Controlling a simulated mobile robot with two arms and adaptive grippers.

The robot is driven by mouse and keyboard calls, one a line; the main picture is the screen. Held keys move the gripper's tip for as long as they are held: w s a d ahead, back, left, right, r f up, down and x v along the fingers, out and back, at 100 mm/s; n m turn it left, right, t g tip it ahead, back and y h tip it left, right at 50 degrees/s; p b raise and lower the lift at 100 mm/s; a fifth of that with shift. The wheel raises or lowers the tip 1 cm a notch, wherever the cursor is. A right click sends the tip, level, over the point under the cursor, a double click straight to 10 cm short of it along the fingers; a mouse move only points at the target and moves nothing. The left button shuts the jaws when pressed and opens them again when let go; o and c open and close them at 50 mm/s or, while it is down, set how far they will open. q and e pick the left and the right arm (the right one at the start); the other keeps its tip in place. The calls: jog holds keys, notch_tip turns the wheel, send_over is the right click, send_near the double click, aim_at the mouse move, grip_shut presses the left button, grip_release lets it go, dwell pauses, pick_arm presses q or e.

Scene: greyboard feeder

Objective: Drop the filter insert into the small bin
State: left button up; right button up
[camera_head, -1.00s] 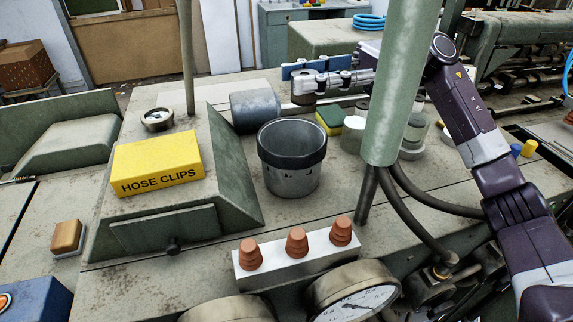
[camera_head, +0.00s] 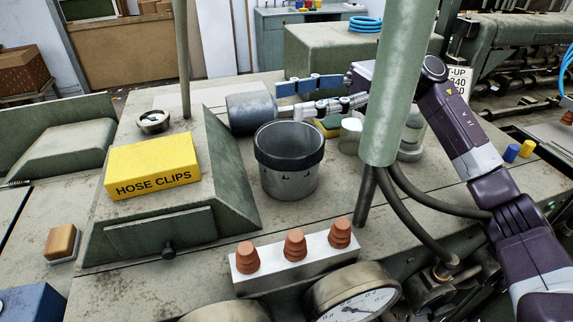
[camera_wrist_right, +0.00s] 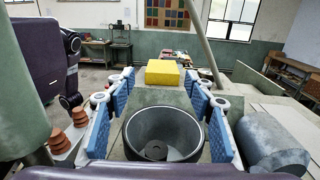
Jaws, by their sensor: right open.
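The small bin (camera_head: 290,178) is a grey metal cup with a dark rim, upright on the bench. It also shows in the right wrist view (camera_wrist_right: 133,139), below and between the fingers. A dark round piece with a central hole (camera_wrist_right: 156,150), which looks like the filter insert, lies inside at the bin's bottom. In the head view the bin's wall hides it. My right gripper (camera_head: 303,97) is open and empty, above and behind the bin; its blue pads stand wide apart in the wrist view (camera_wrist_right: 159,88). My left gripper is not in view.
A grey cylinder (camera_head: 252,113) lies behind the bin. A yellow hose clips box (camera_head: 153,167) sits on the sloped housing to the left. A green post (camera_head: 392,95) stands right of the bin, before my right arm. Orange cones (camera_head: 295,245) on a white block are in front.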

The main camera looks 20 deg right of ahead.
jog(key=w+d, duration=0.1)
jog(key=d, duration=1.1)
jog(key=shift+w, duration=0.25)
